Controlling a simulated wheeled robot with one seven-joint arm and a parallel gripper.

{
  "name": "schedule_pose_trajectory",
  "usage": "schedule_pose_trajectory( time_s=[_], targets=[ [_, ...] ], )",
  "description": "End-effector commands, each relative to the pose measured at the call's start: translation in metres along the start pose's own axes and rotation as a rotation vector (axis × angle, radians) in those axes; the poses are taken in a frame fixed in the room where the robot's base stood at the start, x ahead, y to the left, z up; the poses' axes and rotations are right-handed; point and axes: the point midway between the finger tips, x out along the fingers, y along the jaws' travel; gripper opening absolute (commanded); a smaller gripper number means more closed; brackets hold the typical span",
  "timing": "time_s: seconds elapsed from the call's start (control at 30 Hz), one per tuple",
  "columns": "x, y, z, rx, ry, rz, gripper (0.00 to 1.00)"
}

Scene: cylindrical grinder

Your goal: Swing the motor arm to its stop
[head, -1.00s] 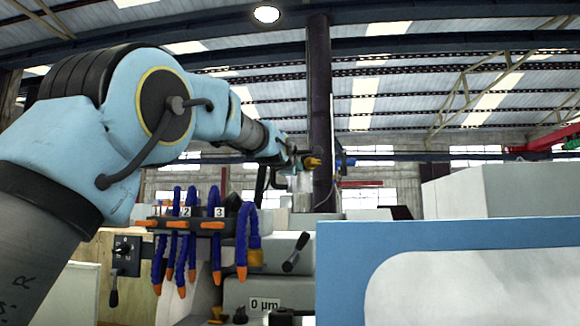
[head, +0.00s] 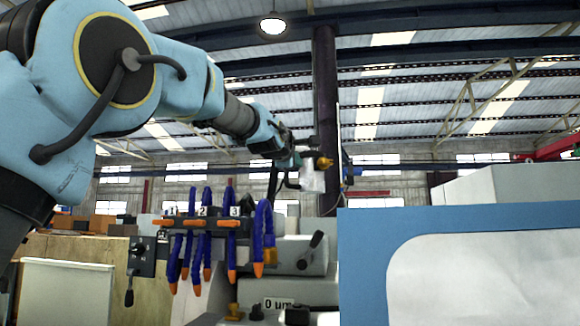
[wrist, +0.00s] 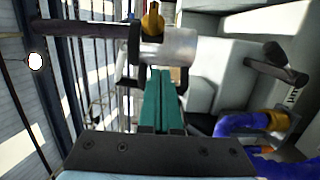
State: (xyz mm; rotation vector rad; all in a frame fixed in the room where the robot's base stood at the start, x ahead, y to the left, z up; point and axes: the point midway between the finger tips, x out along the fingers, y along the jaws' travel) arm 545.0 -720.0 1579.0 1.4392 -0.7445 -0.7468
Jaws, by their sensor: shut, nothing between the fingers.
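A silvery cylinder (head: 313,180) with an orange-yellow knob (head: 324,163) on a dark bracket shows at mid-height in the head view. It looks like the motor on its arm. In the wrist view the cylinder (wrist: 178,47) lies across the top, with the knob (wrist: 152,20) above it and the black bracket (wrist: 134,52) at its left. My gripper (wrist: 161,72) has its teal fingers together, with nothing between them. The fingertips end at the cylinder's lower edge; I cannot tell whether they touch. In the head view my gripper (head: 297,161) is just left of the knob.
Blue hoses with orange tips (head: 204,235) hang from a numbered rail (head: 200,224) below my arm. A blue and white panel (head: 450,265) fills the lower right.

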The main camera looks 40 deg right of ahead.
Motion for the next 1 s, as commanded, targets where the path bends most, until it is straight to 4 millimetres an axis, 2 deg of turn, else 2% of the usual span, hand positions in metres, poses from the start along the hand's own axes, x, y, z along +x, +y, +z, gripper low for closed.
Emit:
schedule_pose_trajectory(
  time_s=[0.2, 0.4, 1.0],
  targets=[
    [-0.03, -0.002, 0.003, -0.002, -0.003, 0.002, 0.0],
    [-0.044, -0.001, 0.004, 0.002, -0.002, 0.002, 0.0],
    [-0.051, 0.001, 0.002, 0.0, 0.002, 0.0, 0.0]
  ],
)
